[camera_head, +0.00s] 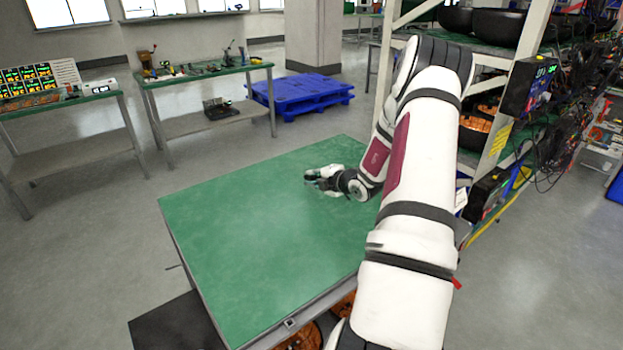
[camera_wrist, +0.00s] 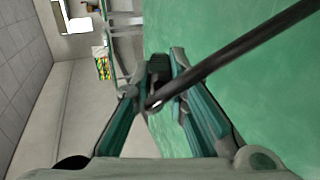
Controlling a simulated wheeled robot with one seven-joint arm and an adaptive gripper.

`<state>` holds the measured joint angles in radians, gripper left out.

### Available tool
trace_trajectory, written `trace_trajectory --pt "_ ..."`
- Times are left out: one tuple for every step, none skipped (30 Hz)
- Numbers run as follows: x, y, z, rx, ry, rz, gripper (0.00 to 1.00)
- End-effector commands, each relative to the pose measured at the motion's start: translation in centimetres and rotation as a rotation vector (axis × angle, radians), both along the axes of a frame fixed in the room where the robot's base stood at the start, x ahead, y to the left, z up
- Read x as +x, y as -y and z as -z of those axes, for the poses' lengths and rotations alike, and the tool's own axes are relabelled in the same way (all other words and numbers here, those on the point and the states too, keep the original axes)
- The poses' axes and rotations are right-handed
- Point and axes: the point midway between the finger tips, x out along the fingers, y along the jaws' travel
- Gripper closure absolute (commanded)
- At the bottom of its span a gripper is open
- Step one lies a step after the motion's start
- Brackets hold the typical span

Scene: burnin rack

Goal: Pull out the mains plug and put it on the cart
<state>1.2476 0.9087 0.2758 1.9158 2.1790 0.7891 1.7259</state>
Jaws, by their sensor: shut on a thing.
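My gripper (camera_head: 314,178) is over the far part of the green-topped cart (camera_head: 250,250). In the wrist view its two teal fingers (camera_wrist: 158,92) are closed on a small dark thing, the mains plug (camera_wrist: 158,68), mostly hidden between the fingertips. A thick dark cable (camera_wrist: 245,43) passes close by the fingertips and runs to the upper right across the green top. In the head view the plug is too small to tell apart from my gripper. Whether the plug touches the cart top cannot be told.
The cart top is otherwise bare. A rack (camera_head: 497,140) with black units and hanging cables stands on the right. A workbench (camera_head: 205,75) with tools and a blue pallet (camera_head: 300,97) are behind, and another bench (camera_head: 65,108) with lit displays is at left.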

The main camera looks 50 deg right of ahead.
Motion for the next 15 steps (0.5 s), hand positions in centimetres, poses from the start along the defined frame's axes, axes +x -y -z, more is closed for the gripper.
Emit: trace_trajectory --pt "0.0 0.0 0.3 0.0 0.0 0.0 1.0" --pt "0.1 0.0 0.4 0.0 0.0 -0.001 1.0" --pt "0.1 0.0 0.6 0.0 0.0 -0.001 1.0" --pt "0.1 0.0 0.8 0.0 0.0 -0.001 1.0" --pt "0.1 0.0 1.0 0.0 0.0 -0.001 1.0" --pt "0.1 0.0 1.3 0.0 0.0 -0.001 1.0" --pt "0.1 0.0 1.5 0.0 0.0 -0.001 1.0" --pt "0.1 0.0 1.8 0.0 0.0 -0.001 1.0" --pt "0.1 0.0 2.1 0.0 0.0 -0.001 1.0" --pt "0.1 0.0 2.4 0.0 0.0 -0.001 1.0" --pt "0.1 0.0 2.6 0.0 0.0 -0.001 1.0" --pt "0.1 0.0 3.0 0.0 0.0 -0.001 1.0" --pt "0.1 -0.1 3.3 0.001 -0.001 -0.001 1.0" --pt "0.1 -0.1 3.6 0.001 -0.001 -0.001 1.0" --pt "0.1 -0.1 3.9 0.001 -0.001 -0.001 1.0"
